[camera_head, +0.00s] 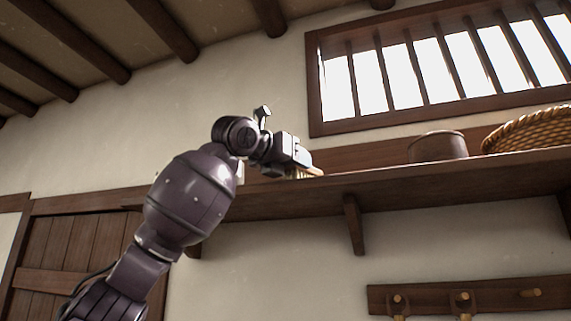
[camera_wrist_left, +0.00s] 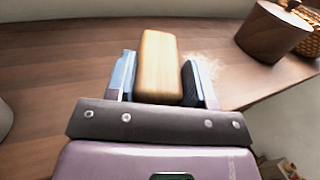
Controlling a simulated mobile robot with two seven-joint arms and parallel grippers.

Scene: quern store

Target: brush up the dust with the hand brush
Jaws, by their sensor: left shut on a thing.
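My left gripper (camera_head: 302,158) is over the wooden wall shelf (camera_head: 430,181), shut on the hand brush (camera_head: 309,173). In the left wrist view the brush (camera_wrist_left: 158,65) is a pale wooden block between the two fingers. Its bristles are hidden there. The brush is low at the shelf top; I cannot tell whether it touches. A faint pale scatter of dust (camera_wrist_left: 208,62) lies on the shelf just right of the brush and gripper in the wrist view. The dust cannot be made out in the head view. My right gripper is not in view.
A brown round pot (camera_head: 437,147) and a wicker basket (camera_head: 532,130) stand on the shelf to the right. A barred window (camera_head: 430,75) is above. A bracket (camera_head: 354,224) and a peg rail (camera_head: 480,296) are below.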

